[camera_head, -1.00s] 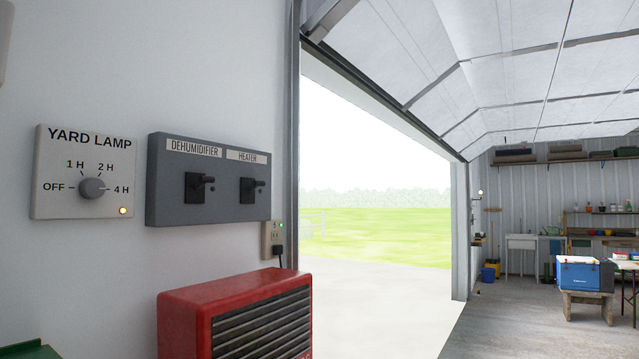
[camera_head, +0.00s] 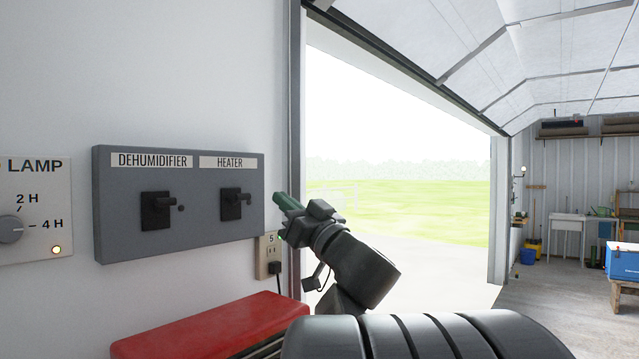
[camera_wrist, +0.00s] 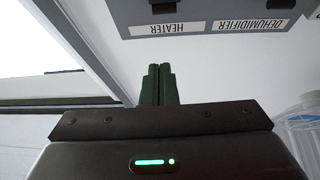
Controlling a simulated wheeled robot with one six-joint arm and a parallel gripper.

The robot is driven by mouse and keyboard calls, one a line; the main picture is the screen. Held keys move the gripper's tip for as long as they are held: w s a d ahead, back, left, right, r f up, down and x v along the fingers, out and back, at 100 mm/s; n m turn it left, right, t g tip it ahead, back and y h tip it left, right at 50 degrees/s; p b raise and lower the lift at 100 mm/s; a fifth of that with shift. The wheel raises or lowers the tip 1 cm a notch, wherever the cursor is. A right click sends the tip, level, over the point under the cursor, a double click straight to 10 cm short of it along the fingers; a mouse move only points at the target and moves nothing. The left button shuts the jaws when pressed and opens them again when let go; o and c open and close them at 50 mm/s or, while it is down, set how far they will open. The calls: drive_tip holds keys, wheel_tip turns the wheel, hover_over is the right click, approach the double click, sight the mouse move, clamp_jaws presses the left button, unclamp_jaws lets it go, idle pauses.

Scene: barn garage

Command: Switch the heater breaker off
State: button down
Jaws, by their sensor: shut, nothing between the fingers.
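The grey breaker panel (camera_head: 180,225) is on the white wall, with two black switches under the labels DEHUMIDIFIER and HEATER. The heater breaker (camera_head: 236,203) is the right one; its handle points sideways to the right. The dehumidifier breaker (camera_head: 157,210) looks alike. My gripper (camera_head: 278,198) has green fingers, is shut and empty, and shows just right of the panel, apart from the heater handle in the picture. In the wrist view the shut fingers (camera_wrist: 158,70) point toward the panel (camera_wrist: 205,14), which appears upside down with its HEATER label; the switches are mostly cut off.
An outlet (camera_head: 268,256) with a plug is on the wall behind my gripper. The yard lamp dial (camera_head: 12,229) is at the left edge. The open doorway lies to the right.

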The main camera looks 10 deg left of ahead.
drive_tip(key=shift+s+a+r+n+g+y, duration=0.2)
drive_tip(key=shift+a+r+n+g+y, duration=0.1)
drive_tip(key=shift+r+n+g, duration=0.2)
wheel_tip(320, 180, up, 5)
drive_tip(key=p, duration=0.4)
hover_over(238, 200)
drive_tip(key=d, duration=0.3)
drive_tip(key=shift+w+a+f, duration=0.1)
drive_tip(key=shift+f, duration=1)
drive_tip(key=shift+w+a+f, duration=0.1)
drive_tip(key=shift+f, duration=1)
drive_tip(key=shift+a+f, duration=0.1)
